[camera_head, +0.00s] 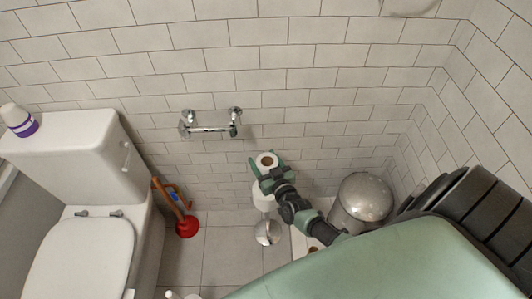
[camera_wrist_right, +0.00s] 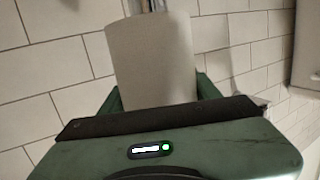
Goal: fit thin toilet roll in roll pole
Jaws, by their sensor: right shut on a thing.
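A white toilet roll (camera_head: 267,160) with a brown core is upright in the head view, its open end facing up. My right gripper (camera_head: 267,166) is shut on it, with a green finger on each side. The roll also fills the upper middle of the right wrist view (camera_wrist_right: 152,60), between the fingers. A chrome stand with a round base (camera_head: 267,233) is on the floor below in the head view, with a white cylindrical thing (camera_head: 262,195) above the base. My gripper partly hides this stand, and I cannot tell whether the held roll touches it. My left gripper is not in view.
A chrome holder (camera_head: 210,129) is fixed to the tiled wall, up and left of my gripper. A silver bin (camera_head: 363,198) stands to the right. A red plunger (camera_head: 187,227) and a white toilet (camera_head: 80,250) are at the left. Floor between plunger and stand is clear.

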